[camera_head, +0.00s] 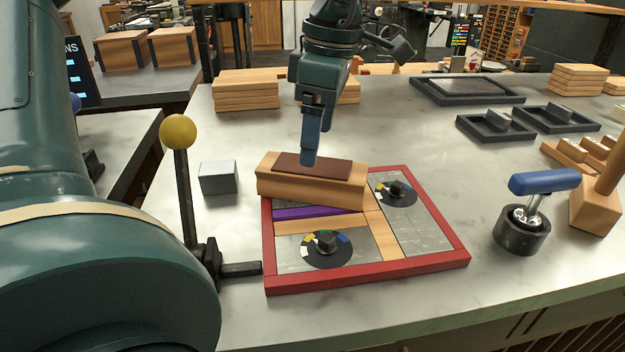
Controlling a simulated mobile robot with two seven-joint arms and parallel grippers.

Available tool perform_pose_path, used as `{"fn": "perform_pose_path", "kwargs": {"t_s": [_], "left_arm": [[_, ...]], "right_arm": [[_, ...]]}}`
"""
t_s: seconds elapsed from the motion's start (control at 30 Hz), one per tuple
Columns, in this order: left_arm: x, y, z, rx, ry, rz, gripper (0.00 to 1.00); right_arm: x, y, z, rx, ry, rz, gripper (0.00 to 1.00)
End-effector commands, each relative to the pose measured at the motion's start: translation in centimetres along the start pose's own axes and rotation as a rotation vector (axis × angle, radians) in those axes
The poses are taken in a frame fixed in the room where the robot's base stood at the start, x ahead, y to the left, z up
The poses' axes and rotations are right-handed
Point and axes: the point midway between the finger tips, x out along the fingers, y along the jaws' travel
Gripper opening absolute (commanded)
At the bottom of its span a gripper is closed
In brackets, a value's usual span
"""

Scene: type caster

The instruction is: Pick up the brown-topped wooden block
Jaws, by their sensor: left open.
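The brown-topped wooden block (311,191) lies across the back part of a red-framed tray (368,277). Its long front side faces me and its top carries a dark brown pad. My left gripper (310,158) points down over the middle of the block, its blue-grey finger seen nearly edge-on. It is open. The visible fingertip overlaps the brown pad in the picture; I cannot tell whether it touches. The other finger is hidden or lined up behind it. My right gripper is not in view.
A yellow-knobbed lever (179,134) and a grey block (218,178) stand left of the tray. A blue-handled stamp (523,232) stands right. Dark trays (468,90) and wooden slab stacks (246,91) lie behind. The tray holds two round dials (327,249). Bare tabletop lies between.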

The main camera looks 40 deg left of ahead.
Motion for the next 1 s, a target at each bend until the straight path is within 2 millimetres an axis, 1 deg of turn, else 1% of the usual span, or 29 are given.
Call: {"fn": "perform_pose_path", "kwargs": {"t_s": [0.03, 0.27, 0.4, 0.53, 0.63, 0.83, 1.0], "left_arm": [[0.8, 0.0, 0.0, 0.0, 0.001, -0.002, 0.8], [2.5, 0.0, 0.0, 0.0, 0.001, -0.002, 0.8], [4.7, 0.0, -0.1, 0.0, 0.0, -0.004, 0.8], [6.3, 0.0, -0.1, -0.001, 0.0, -0.002, 0.8], [6.8, 0.1, -0.1, -0.002, 0.0, 0.0, 0.8], [6.8, 0.1, -0.1, -0.002, 0.0, 0.001, 0.8], [6.7, 0.1, -0.1, -0.002, 0.0, 0.001, 0.67]], "right_arm": [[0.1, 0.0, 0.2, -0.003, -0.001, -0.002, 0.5], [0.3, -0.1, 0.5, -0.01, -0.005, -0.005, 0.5], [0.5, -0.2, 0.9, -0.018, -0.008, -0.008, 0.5], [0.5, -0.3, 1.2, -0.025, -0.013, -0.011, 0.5], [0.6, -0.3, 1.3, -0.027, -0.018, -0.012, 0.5], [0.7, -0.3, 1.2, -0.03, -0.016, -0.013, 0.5], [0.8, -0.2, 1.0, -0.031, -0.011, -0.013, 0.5]]}}
